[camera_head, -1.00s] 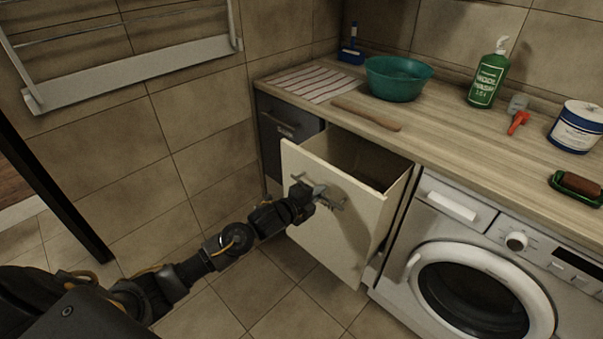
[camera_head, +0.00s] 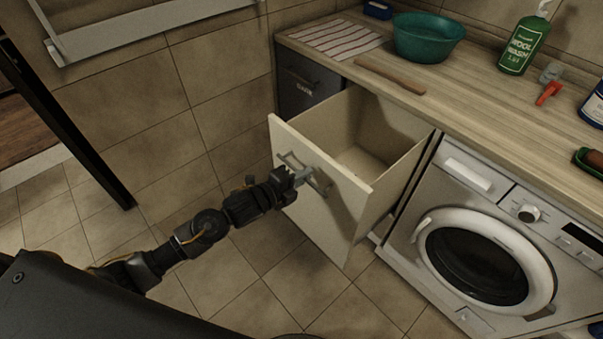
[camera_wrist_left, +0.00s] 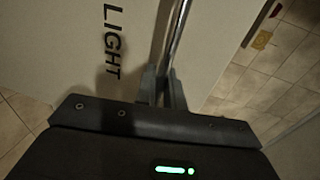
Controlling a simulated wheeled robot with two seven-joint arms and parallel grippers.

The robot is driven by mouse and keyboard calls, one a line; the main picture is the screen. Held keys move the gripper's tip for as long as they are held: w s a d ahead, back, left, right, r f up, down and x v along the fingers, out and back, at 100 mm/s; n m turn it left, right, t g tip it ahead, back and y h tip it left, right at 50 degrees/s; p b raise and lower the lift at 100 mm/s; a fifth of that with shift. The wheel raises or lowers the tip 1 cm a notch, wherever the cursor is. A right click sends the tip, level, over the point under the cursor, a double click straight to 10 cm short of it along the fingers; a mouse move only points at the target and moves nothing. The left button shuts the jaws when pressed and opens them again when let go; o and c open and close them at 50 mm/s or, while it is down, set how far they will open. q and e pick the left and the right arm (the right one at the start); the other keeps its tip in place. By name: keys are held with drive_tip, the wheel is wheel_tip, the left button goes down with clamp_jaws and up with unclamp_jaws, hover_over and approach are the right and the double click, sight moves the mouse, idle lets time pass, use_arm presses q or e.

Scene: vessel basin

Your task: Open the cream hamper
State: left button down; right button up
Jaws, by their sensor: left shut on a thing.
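The cream hamper (camera_head: 325,200) is a pull-out bin under the counter. It stands well out from the cabinet line, and its empty-looking inside (camera_head: 365,155) shows from above. A metal bar handle (camera_head: 318,183) runs across its front; it also shows in the left wrist view (camera_wrist_left: 176,40). My left gripper (camera_head: 300,177) is shut on this handle. In the left wrist view its fingers (camera_wrist_left: 162,88) close around the bar, beside the word LIGHT on the cream front. My right gripper is not in view.
A dark hamper front (camera_head: 302,90) is closed to the left of the cream one. A washing machine (camera_head: 480,250) stands to the right. The wooden counter (camera_head: 460,95) holds a teal basin (camera_head: 428,38), a green bottle (camera_head: 524,45) and a wooden stick (camera_head: 390,75). Tiled floor lies in front.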

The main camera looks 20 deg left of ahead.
use_arm(q)
drive_tip(key=c, duration=1.6)
unclamp_jaws()
drive_tip(key=b+v, duration=0.1)
drive_tip(key=v, duration=1)
drive_tip(key=shift+w, duration=0.1)
